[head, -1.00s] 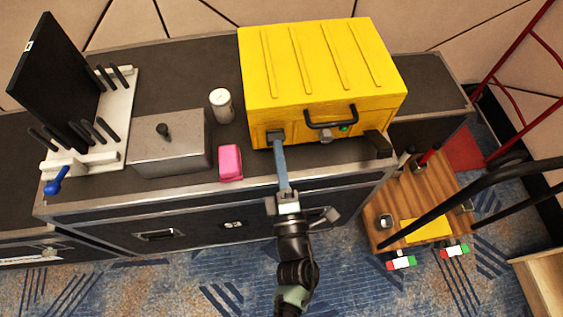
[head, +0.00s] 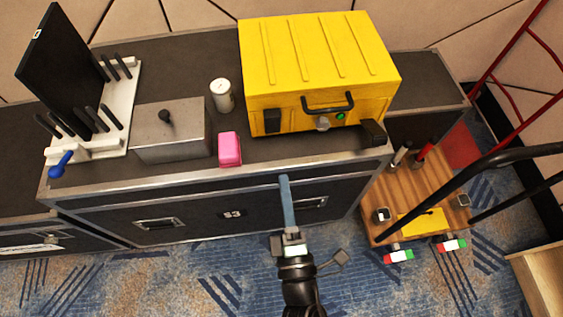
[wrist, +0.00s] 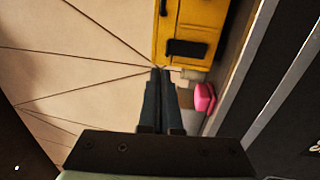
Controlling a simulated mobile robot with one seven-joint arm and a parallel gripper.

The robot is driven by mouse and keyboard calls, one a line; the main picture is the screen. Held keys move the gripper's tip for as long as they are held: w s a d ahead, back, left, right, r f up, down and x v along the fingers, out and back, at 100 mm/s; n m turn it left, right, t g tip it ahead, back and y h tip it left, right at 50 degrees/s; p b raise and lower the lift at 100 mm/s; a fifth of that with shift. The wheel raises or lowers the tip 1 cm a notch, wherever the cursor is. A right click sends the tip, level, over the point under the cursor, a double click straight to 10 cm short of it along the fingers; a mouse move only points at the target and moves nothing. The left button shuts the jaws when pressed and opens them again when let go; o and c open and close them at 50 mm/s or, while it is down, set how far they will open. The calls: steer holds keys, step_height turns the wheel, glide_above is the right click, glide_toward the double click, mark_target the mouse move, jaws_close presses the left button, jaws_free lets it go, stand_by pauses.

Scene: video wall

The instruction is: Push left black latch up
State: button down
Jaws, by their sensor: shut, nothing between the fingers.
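The yellow toolbox (head: 318,70) stands on the black case, lid shut. Its left black latch (head: 272,121) appears upright and flat against the box front. The right black latch (head: 373,133) juts outward from the front. My gripper (head: 285,178) is shut and empty, in front of the case edge and below the left latch, apart from it. In the wrist view, the closed fingertips (wrist: 161,70) show near the yellow box (wrist: 197,20), with a black latch (wrist: 187,48) beyond them.
A pink block (head: 229,149), a white cylinder (head: 221,95) and a grey metal box (head: 170,130) stand left of the toolbox. A wooden cart (head: 385,205) with dark bars is at the right. The space before the case is open floor.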

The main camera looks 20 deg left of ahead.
steer(key=shift+r+v, duration=0.1)
steer(key=shift+v, duration=0.55)
steer(key=shift+r+v, duration=0.15)
steer(key=shift+v, duration=0.5)
steer(key=shift+r, duration=0.1)
